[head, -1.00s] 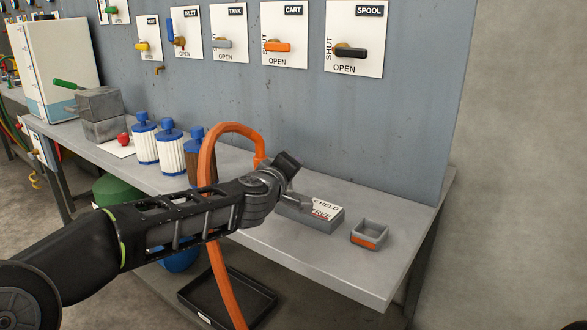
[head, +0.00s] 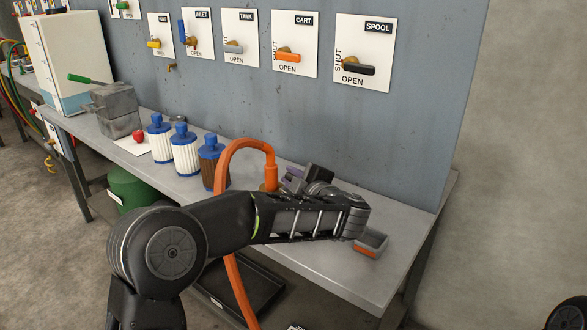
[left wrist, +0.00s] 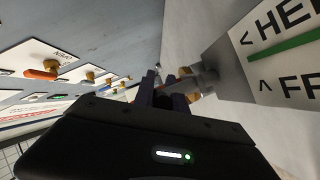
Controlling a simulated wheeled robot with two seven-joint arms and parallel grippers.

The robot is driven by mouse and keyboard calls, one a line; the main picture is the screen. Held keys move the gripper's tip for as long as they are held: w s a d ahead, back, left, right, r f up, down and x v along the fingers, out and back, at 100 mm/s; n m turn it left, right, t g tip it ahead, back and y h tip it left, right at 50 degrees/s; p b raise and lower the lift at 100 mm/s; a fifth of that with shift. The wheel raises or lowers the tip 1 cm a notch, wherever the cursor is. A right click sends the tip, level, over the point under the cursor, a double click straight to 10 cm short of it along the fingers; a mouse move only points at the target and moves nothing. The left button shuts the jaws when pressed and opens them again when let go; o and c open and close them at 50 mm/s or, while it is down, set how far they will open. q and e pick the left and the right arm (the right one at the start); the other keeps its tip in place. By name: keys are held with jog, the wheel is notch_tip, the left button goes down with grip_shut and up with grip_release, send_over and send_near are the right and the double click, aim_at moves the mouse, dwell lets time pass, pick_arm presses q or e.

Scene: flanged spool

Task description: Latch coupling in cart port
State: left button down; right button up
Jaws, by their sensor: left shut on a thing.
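The orange hose (head: 232,155) arches over the bench. Its thick orange end, the coupling (head: 271,176), points down onto a brass fitting (head: 267,187) on the bench. Whether it is fully seated I cannot tell. My left gripper (head: 294,174) is just right of the coupling, low over the bench, partly hidden by its own wrist. In the left wrist view its fingers (left wrist: 166,96) are closed on a small grey piece (left wrist: 203,80) that looks like a lever. A grey block with a HELD/FREE label (left wrist: 275,45) and a green line is beside it. My right gripper is not in view.
A small grey open box with an orange front (head: 369,245) stands right of my left wrist. Several blue-capped filter bottles (head: 184,152) stand left of the hose. The wall panel carries valves, including CART (head: 296,45).

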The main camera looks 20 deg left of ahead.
pick_arm(q)
jog(key=shift+f+g+y, duration=0.1)
jog(key=shift+g+y, duration=0.2)
jog(key=c, duration=1.6)
grip_release()
jog(key=shift+c, duration=0.2)
jog(key=v, duration=0.6)
jog(key=shift+s+d+p, duration=0.25)
jog(key=shift+p, duration=0.05)
jog(key=shift+s+d+r, duration=0.2)
jog(key=shift+s+d, duration=0.1)
jog(key=shift+s, duration=0.15)
jog(key=shift+o, duration=0.4)
